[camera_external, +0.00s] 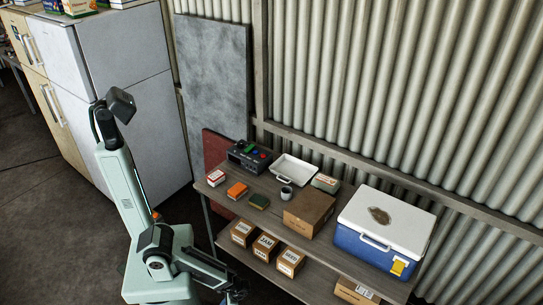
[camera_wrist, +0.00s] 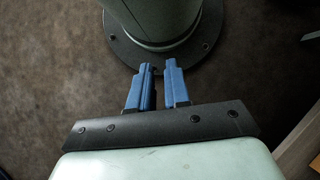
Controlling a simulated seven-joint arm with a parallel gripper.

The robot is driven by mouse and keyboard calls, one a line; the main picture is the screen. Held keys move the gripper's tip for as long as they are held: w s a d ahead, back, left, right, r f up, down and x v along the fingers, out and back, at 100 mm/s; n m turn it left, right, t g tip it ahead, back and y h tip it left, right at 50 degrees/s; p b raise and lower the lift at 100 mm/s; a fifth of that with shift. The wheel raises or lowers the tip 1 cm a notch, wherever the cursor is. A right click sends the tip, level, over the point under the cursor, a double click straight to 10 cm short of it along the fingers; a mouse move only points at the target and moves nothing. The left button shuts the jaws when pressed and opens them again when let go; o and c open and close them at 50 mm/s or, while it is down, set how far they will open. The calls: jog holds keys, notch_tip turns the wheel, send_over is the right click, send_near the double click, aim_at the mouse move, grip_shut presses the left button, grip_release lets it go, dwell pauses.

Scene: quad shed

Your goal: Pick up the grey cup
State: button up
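The cup is not in the wrist view.
A blue cooler (camera_external: 362,252) fills the right end. Boxes (camera_external: 265,246) sit on the lower shelf.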

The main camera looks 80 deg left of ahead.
jog(key=o, duration=1.4)
